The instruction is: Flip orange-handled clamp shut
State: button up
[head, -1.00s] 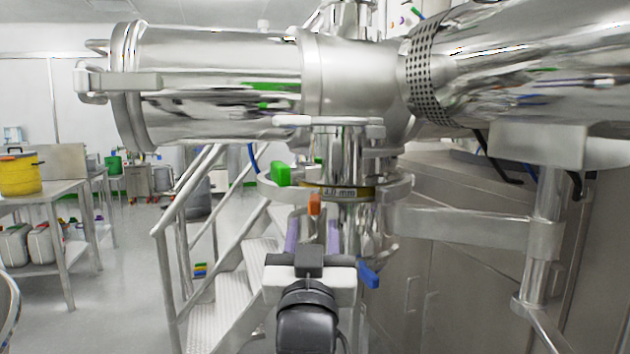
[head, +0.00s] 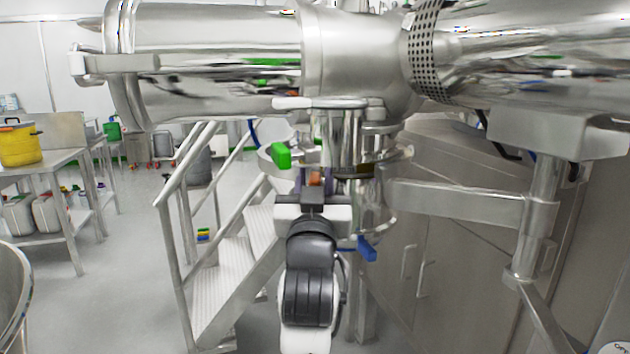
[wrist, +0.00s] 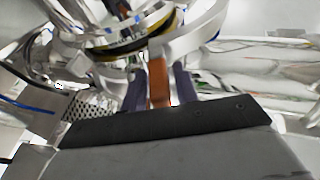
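The orange clamp handle (head: 315,178) sits under the steel housing in the middle of the head view. It stands upright in the wrist view (wrist: 159,80), below a ring with a dark and yellow band. My gripper (head: 313,184) is just at the handle, its two purple fingers on either side of it. In the wrist view the fingers (wrist: 160,92) flank the orange handle and look open around it; contact cannot be told. The clamp body behind the handle is partly hidden by my gripper.
A green handle (head: 281,155) is close on the left and a blue handle (head: 366,248) lower right. A steel pipe arm (head: 455,200) runs to the right. Stairs with railings (head: 228,270) stand at left, and a table with a yellow pot (head: 20,146) farther left.

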grip_shut()
jog(key=shift+d, duration=0.1)
jog(key=w+d+n+g+y, duration=0.1)
jog(key=d+n+y, duration=0.3)
jog(key=d+y, duration=0.4)
jog(key=shift+w+d+b, duration=0.2)
jog(key=shift+d+b, duration=0.2)
jog(key=shift+d, duration=1.4)
jog(key=shift+r, duration=0.15)
jog(key=shift+c, duration=0.5)
grip_release()
jog(key=o, duration=0.4)
jog(key=shift+w+d, duration=0.1)
jog(key=shift+d, duration=0.1)
